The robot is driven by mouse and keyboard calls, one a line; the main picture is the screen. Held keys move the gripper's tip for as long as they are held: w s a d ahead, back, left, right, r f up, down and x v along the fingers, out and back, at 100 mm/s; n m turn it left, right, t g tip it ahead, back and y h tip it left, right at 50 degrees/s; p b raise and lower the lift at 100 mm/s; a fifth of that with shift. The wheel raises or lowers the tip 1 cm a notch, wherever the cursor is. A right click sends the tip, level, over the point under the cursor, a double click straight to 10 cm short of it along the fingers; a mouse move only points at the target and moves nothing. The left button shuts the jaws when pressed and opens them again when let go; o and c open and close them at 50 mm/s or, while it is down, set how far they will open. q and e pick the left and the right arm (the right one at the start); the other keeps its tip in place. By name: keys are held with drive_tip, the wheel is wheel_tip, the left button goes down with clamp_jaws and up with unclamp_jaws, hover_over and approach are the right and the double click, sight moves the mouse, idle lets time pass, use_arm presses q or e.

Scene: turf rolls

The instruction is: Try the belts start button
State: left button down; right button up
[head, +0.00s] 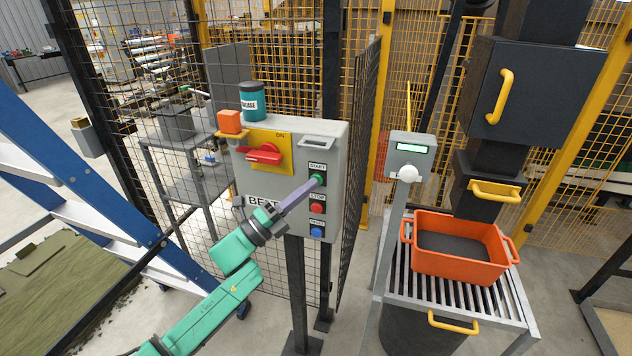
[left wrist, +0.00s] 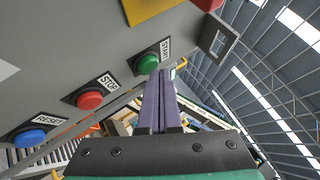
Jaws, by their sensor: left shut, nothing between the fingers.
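The grey belts control box (head: 285,150) stands on dark posts in the middle of the head view. It carries a green START button (head: 318,180), a red STOP button (head: 317,208) and a blue RESET button (head: 317,232). In the left wrist view the START button (left wrist: 149,64) is just beyond my fingertips. My left gripper (head: 314,184) is shut and empty, its purple fingers reaching to the START button. I cannot tell whether the tips touch it or stop just short. My right gripper is not in view.
A red rotary switch (head: 264,154) on a yellow plate and an orange padlock (head: 230,122) are on the box. A teal grease can (head: 251,101) stands on top. An orange crate (head: 458,247) sits on a slatted stand to the right. A blue ladder (head: 75,175) stands left.

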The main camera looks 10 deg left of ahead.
use_arm(q)
drive_tip(key=shift+w+b, duration=0.25)
drive_tip(key=shift+b, duration=0.1)
idle(0.6)
drive_tip(key=shift+s+p, duration=0.35)
drive_tip(key=shift+s, duration=0.45)
drive_tip(key=s+p, duration=0.2)
drive_tip(key=s, duration=0.3)
drive_tip(key=shift+a, duration=0.2)
